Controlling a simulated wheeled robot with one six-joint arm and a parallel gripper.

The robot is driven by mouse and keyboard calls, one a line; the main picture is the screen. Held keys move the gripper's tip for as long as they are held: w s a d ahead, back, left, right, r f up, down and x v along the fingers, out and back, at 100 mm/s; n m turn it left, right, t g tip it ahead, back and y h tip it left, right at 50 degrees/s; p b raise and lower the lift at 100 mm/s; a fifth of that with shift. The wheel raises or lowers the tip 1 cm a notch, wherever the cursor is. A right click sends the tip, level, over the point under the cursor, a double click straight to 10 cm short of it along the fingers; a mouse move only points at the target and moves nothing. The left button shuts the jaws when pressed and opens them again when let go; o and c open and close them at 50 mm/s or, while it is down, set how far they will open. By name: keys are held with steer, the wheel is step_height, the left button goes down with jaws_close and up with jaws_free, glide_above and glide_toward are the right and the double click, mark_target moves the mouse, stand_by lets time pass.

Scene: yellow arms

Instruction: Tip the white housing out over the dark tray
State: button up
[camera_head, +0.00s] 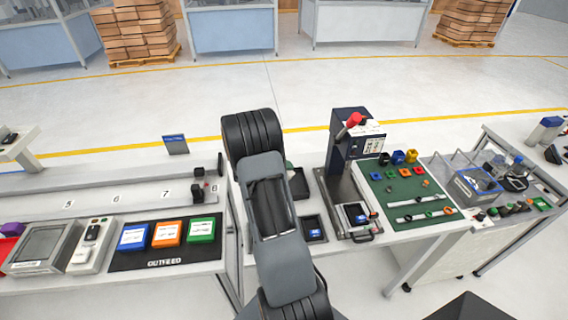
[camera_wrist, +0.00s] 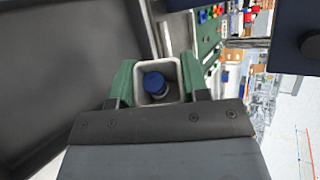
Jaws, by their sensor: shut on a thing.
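The white housing (camera_wrist: 139,76) is a square, open-topped cup with a blue cylindrical part (camera_wrist: 156,82) inside it. My gripper (camera_wrist: 157,78) is shut on the housing, with a green finger on each side. The housing's open mouth faces the wrist camera. A large dark tray (camera_wrist: 60,80) with a raised rim fills the left of the wrist view, beside the gripper. In the head view a dark tray (camera_head: 299,184) shows in part behind my arm. My gripper and the housing are mostly hidden there by my arm.
A smaller dark tray with a blue label (camera_head: 314,230) lies nearer. A press (camera_head: 350,150) with a red knob stands to the right. A green board (camera_head: 405,190) with small coloured parts is beyond it. The outfeed mat (camera_head: 165,258) is on the left.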

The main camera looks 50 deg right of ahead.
step_height(320, 180, down, 2)
steer(key=shift+s+f+n+g, duration=0.15)
steer(key=shift+n+g, duration=0.95)
steer(key=shift+h+p, duration=0.3)
steer(key=shift+p, duration=0.15)
steer(key=shift+f+n+g+p, duration=0.55)
steer(key=shift+n+g, duration=0.45)
steer(key=shift+n, duration=0.1)
steer(key=n+g+h, duration=0.1)
steer(key=n, duration=0.1)
steer(key=n+g+h+p, duration=0.1)
steer(key=shift+r+n, duration=0.3)
steer(key=shift+n, duration=0.1)
